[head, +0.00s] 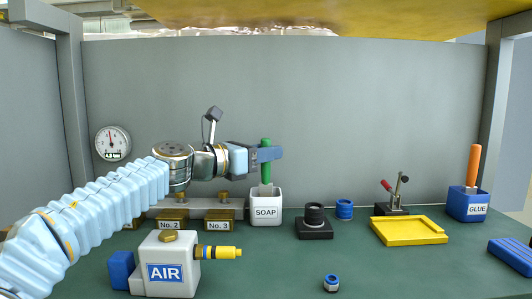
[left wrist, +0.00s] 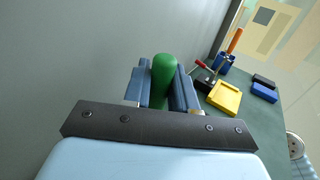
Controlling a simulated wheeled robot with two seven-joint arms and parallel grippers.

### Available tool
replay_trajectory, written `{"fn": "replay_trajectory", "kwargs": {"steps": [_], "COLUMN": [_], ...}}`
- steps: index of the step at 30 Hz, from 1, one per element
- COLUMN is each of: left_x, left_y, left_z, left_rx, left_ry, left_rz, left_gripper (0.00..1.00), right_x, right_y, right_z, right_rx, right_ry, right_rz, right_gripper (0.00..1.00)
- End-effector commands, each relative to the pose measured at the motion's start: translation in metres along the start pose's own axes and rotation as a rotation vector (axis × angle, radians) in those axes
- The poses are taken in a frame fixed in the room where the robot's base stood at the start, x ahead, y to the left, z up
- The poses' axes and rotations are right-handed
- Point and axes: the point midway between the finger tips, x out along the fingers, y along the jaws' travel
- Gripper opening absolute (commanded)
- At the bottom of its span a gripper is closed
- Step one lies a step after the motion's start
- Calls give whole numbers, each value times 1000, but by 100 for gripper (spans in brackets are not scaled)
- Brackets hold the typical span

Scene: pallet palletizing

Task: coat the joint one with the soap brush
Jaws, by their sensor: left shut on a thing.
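My left gripper (head: 267,154) is shut on the green handle of the soap brush (head: 265,145), which stands upright. The green handle also shows between the fingers in the left wrist view (left wrist: 163,78). The brush's lower end is at the mouth of the white SOAP container (head: 265,212); how deep it reaches inside I cannot tell. Brass joint blocks stand in a row left of the container: No. 2 (head: 170,224) and No. 3 (head: 218,225). A further block (head: 133,223) is mostly hidden behind my left arm, its label unreadable. My right gripper is not in view.
A white AIR box (head: 165,270) with a yellow nozzle stands in front of the blocks. To the right are a black holder with rings (head: 314,229), a yellow tray (head: 408,232) and a blue GLUE box (head: 468,205). A small blue-topped fitting (head: 331,284) lies near the front.

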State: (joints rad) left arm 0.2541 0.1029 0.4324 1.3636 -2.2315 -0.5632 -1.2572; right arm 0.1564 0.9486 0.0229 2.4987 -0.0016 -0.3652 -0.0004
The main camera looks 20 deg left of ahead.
Motion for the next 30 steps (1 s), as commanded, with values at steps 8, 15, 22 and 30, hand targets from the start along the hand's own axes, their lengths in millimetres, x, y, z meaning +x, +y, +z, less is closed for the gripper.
{"fn": "replay_trajectory", "kwargs": {"steps": [8,15,22,30], "left_x": [0,0,0,0], "left_y": [0,0,0,0], "left_z": [0,-3,-6,-9], "left_rx": [0,0,0,0], "left_ry": [0,0,0,0], "left_rz": [0,0,0,0], "left_gripper": [0,0,0,0], "right_x": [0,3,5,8], "right_y": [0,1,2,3], "right_z": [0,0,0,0], "right_rx": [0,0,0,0], "right_ry": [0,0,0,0], "right_rz": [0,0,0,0], "right_gripper": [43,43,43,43]}}
